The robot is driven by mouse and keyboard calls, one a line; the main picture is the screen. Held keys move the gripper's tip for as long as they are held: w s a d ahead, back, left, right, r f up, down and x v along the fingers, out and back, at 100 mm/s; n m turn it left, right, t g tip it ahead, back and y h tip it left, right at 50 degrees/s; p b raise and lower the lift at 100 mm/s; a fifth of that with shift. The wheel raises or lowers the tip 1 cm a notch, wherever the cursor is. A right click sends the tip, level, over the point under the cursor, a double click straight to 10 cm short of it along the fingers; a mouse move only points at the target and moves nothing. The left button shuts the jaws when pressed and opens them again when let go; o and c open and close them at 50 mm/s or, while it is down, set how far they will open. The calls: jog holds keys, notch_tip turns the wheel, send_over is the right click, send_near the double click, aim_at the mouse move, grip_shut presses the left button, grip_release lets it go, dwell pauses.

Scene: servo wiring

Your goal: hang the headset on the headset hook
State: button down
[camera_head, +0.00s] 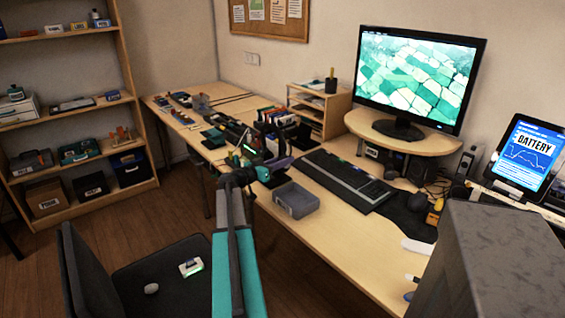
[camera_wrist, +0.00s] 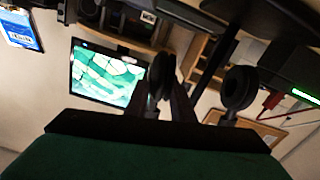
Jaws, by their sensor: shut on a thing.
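The headset shows in the wrist view as two round dark ear cups, the right one (camera_wrist: 239,88) and the left one (camera_wrist: 161,74), at my fingertips. My gripper (camera_wrist: 187,100) is shut on the headset; the exact grip point is dark and hard to make out. In the head view my gripper (camera_head: 262,170) is over the near edge of the desk, left of the grey bin, and the headset is hard to tell from the dark clutter there. I cannot make out the headset hook in either view.
The monitor (camera_head: 416,77) stands farther back. A chair (camera_head: 150,275) is in front of the desk.

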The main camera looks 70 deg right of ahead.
jog(key=c, duration=1.4)
grip_release()
jog(key=shift+c, duration=0.2)
jog(key=b+v, duration=0.2)
jog(key=v, duration=1.1)
jog(key=shift+a, duration=0.4)
jog(key=shift+w, duration=0.15)
